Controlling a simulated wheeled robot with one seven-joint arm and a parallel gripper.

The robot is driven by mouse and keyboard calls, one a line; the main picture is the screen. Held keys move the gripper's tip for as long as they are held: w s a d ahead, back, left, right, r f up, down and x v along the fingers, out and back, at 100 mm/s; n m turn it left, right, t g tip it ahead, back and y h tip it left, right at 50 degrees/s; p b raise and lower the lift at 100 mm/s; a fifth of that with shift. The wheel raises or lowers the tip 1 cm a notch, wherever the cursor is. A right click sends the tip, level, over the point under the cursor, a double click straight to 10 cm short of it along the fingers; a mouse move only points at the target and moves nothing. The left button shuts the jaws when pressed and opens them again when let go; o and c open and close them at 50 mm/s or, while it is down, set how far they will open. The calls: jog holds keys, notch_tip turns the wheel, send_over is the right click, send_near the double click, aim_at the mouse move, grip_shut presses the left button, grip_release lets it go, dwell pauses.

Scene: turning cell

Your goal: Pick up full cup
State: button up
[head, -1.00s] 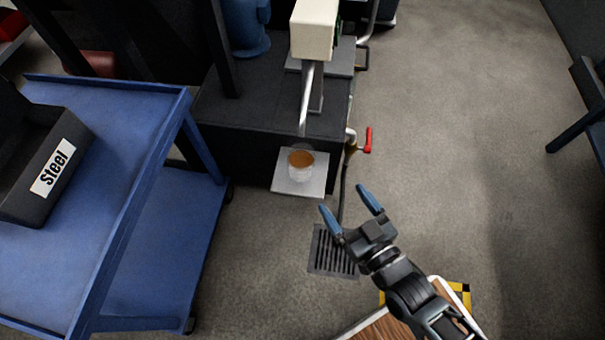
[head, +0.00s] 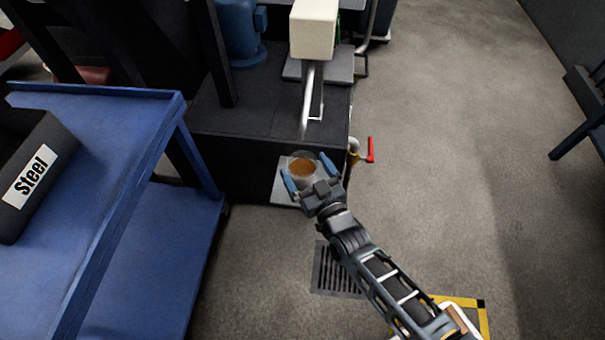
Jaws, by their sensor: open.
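The full cup (head: 304,171) is clear and holds brown liquid. It stands upright on a small pale plate (head: 281,190) at the front of the dark machine base. My gripper (head: 307,171) is open, with one blue finger on the left of the cup and one on the right. Its palm hides the lower front of the cup and part of the plate. I cannot tell whether the fingers touch the cup.
A pale spout unit (head: 314,30) with a metal tube hangs above and behind the cup. A red-handled valve (head: 370,150) sticks out to the right. A blue cart (head: 110,130) with a bin marked Steel (head: 35,165) stands left.

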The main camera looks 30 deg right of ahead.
jog(key=shift+w, duration=1.15)
jog(key=shift+c, duration=0.5)
jog(key=c, duration=0.8)
